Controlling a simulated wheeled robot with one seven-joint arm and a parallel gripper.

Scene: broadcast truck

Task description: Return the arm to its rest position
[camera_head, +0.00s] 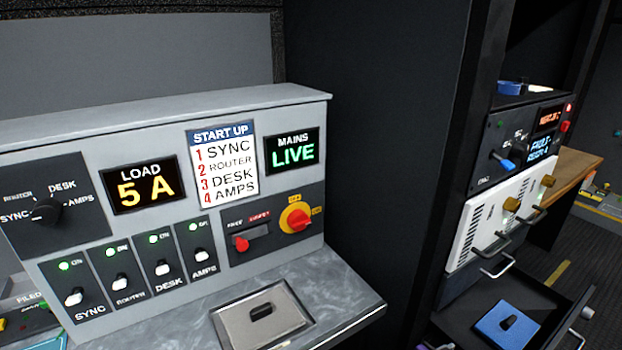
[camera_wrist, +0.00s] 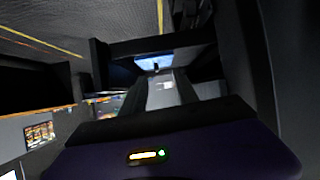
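My gripper (camera_wrist: 170,92) shows in the wrist view as a dark purple body with a small lit indicator at the bottom. Pale grey bars stand beyond its edge, but I cannot tell whether they are its fingers or whether it is open. My gripper and arm do not show in the head view. No held thing can be made out.
A grey power panel (camera_head: 322,150) with LOAD 5 A and MAINS LIVE displays stands at left. Its breaker switches (camera_head: 120,283) show green lights. A worktop ledge (camera_head: 345,300) lies below. A rack (camera_head: 490,220) at right has an open drawer (camera_head: 455,325) holding a blue item.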

